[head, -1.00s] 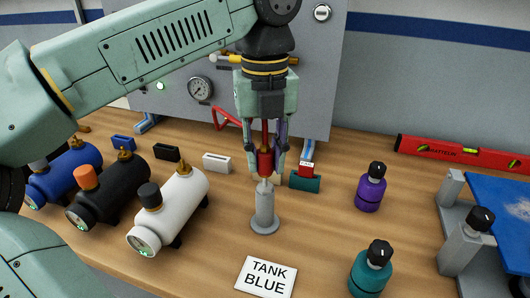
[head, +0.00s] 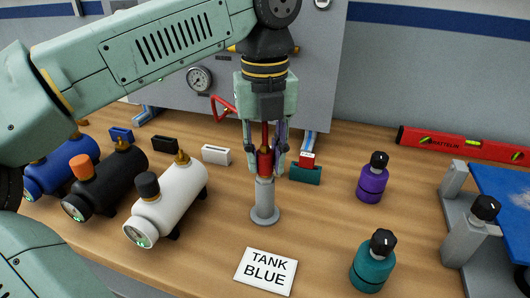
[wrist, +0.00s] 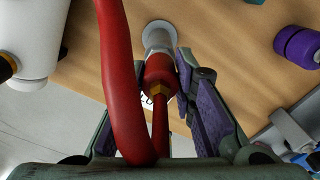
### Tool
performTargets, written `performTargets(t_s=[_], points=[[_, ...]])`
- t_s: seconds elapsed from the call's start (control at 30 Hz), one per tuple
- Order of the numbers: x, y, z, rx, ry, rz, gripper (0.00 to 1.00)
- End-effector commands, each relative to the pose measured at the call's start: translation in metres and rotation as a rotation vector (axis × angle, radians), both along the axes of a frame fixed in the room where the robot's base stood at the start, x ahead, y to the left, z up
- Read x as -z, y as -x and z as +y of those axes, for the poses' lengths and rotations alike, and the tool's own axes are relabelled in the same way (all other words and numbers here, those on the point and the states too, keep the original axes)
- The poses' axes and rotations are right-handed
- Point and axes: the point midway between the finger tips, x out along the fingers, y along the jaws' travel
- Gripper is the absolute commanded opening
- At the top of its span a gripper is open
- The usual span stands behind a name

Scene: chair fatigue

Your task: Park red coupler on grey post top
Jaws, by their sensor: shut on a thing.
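The red coupler (head: 265,162) is between the fingers of my gripper (head: 266,168), which is shut on it. The grey post (head: 264,203) stands upright on the bench directly below. The coupler's lower end is at the post top, and the two look in contact or nearly so. In the wrist view the red coupler (wrist: 159,75) lines up with the grey post (wrist: 158,40), with its brass fitting and red hose toward the camera. One finger pad shows to its right; the other side is partly hidden by the hose.
White (head: 168,205), black (head: 105,182) and blue (head: 60,170) tanks lie to the left. A sign reading "TANK BLUE" (head: 266,271) lies in front. Purple (head: 372,180) and teal (head: 373,263) bottles stand right. A gauge panel (head: 170,80) is behind.

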Motion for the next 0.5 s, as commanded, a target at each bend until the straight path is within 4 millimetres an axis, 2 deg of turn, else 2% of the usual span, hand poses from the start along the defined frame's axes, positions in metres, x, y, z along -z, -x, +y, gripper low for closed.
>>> performTargets(t_s=[0.13,0.17,0.5], points=[[0.0047,0.0,0.0001,0.0,0.0,0.0,0.0],[0.0039,0.0,0.0001,0.0,0.0,0.0,0.26],[0.0035,0.0,0.0001,0.0,0.0,0.0,0.48]])
